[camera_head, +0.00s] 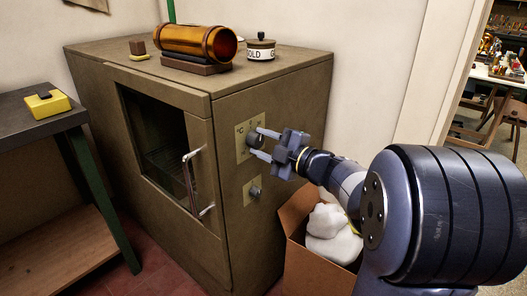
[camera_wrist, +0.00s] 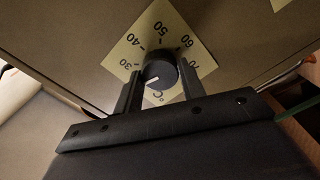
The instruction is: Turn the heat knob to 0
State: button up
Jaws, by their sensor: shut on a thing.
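The heat knob (camera_head: 253,141) is a dark round knob on a pale °C plate, on the side of a brown oven cabinet (camera_head: 225,225). In the wrist view the knob (camera_wrist: 161,70) has a white mark pointing to the lower left, just below the 30. The plate (camera_wrist: 133,52) reads 30 to 70; no 0 is readable. My gripper (camera_head: 260,143) reaches the knob from the right and is shut on it. In the wrist view its fingers (camera_wrist: 160,88) stand on either side of the knob.
A second, smaller knob (camera_head: 255,191) sits below. The oven door has a metal handle (camera_head: 194,183). A brass tube (camera_head: 197,43) and a lidded pot (camera_head: 261,48) stand on top. An open cardboard box (camera_head: 296,238) with white contents is below my arm.

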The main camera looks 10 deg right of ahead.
jog(key=shift+f+n+b, duration=0.1)
jog(key=shift+n+b, duration=0.85)
jog(key=shift+n, duration=0.55)
jog(key=o, duration=1)
jog(key=p+v, duration=0.2)
jog(key=v, duration=0.9)
jog(key=shift+w+a, duration=0.1)
jog(key=b+x, duration=0.2)
jog(key=x, duration=0.8)
jog(key=shift+w+a, duration=0.25)
jog(key=shift+w, duration=0.05)
